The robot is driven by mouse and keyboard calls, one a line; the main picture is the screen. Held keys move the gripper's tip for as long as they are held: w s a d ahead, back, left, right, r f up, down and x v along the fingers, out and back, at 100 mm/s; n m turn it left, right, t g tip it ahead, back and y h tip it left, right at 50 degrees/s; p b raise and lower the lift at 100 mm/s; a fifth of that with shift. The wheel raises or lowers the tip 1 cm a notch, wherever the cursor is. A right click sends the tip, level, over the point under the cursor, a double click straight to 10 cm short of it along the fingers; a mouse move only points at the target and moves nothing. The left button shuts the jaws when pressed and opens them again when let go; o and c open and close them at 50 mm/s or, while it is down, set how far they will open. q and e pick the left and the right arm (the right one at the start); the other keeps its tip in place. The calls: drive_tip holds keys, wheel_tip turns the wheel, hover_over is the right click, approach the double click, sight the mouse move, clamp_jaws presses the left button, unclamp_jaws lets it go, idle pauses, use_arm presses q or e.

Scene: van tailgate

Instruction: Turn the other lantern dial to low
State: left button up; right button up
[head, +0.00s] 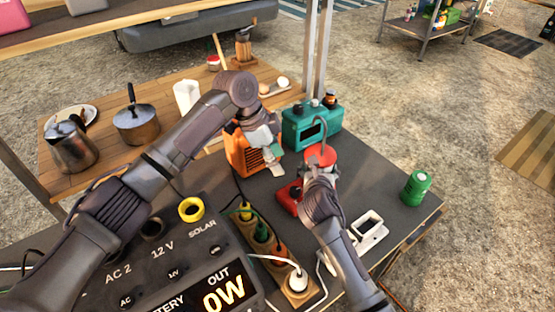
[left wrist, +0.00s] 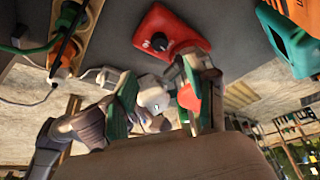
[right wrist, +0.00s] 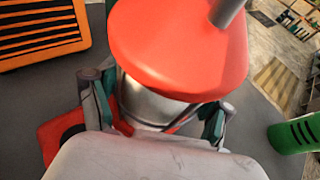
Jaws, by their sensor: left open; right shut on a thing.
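A red-topped lantern (head: 320,156) with a silver body and a grey handle stands on the dark tabletop. In the right wrist view its red cap (right wrist: 175,50) fills the middle. My right gripper (right wrist: 152,108) is shut on the silver body below the cap. A red base piece (left wrist: 172,32) with a black dial (left wrist: 157,42) shows in the left wrist view; whether it joins the lantern is unclear. My left gripper (head: 270,160) is open and empty, beside the orange slatted box and left of the lantern. The dial's setting is too small to read.
An orange slatted box (head: 238,155) and a teal box (head: 300,128) stand behind. A green canister (head: 417,187) stands right. A power strip (head: 250,232) with plugs and a power station (head: 160,262) lie in front.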

sight(295, 190)
use_arm(q)
drive_tip(key=d+f+n, duration=0.1)
drive_tip(key=f, duration=0.2)
drive_tip(key=d+f+n+t, duration=0.1)
drive_tip(key=d+f+n, duration=0.1)
drive_tip(key=f, duration=0.2)
drive_tip(key=d+f+n, duration=0.1)
drive_tip(key=f, duration=0.3)
drive_tip(key=shift+s+d+t, duration=0.2)
drive_tip(key=shift+d+t, duration=0.15)
drive_tip(key=shift+t, duration=0.05)
drive_tip(key=shift+c, duration=0.2)
clamp_jaws()
